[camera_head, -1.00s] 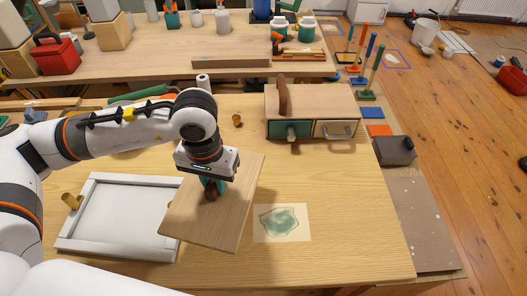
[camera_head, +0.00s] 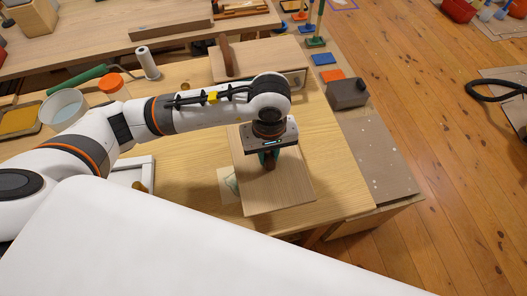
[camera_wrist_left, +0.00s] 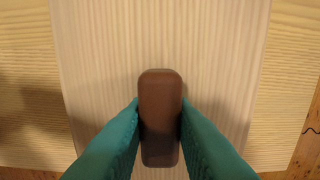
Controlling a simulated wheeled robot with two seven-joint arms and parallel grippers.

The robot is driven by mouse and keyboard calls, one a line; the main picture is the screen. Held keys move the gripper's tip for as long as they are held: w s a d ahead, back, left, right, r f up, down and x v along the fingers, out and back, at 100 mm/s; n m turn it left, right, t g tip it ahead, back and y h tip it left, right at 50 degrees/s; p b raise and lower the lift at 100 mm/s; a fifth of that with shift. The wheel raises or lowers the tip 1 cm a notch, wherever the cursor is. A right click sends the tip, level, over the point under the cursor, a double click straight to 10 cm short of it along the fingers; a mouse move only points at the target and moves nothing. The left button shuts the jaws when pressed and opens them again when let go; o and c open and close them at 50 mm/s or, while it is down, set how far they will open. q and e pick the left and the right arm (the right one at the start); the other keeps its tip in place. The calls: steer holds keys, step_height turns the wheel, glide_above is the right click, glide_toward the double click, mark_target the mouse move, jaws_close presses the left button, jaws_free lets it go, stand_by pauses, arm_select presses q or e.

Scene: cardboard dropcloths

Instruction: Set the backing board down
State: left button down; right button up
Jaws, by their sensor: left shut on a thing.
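The backing board (camera_head: 285,190) is a flat, light wooden panel with a brown handle (camera_wrist_left: 160,115) on its top face. My left gripper (camera_head: 268,158) is over the board and shut on the handle, its teal fingers on either side in the left wrist view. The board is over the right part of the wooden table (camera_head: 195,180), covering part of a sheet with a green print (camera_head: 229,185). I cannot tell whether it touches the table. A white frame (camera_head: 133,168) lies to the left, mostly hidden by my arm. My right gripper is out of view.
A wooden drawer box (camera_head: 265,58) stands behind the board. A dark grey block (camera_head: 347,93) is at the back right, near a speckled brown board (camera_head: 375,160). Bare tabletop lies left of the board.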

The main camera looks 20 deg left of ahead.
mark_target(268, 165)
arm_select(q)
steer(key=shift+f, duration=0.75)
step_height(268, 165, down, 3)
steer(key=shift+f+p, duration=0.1)
steer(key=shift+p, duration=0.2)
steer(key=shift+f, duration=0.2)
steer(key=shift+f+b, duration=0.2)
steer(key=shift+b, duration=0.1)
steer(key=c, duration=1.3)
jaws_free()
steer(key=shift+o, duration=0.2)
steer(key=shift+r, duration=0.1)
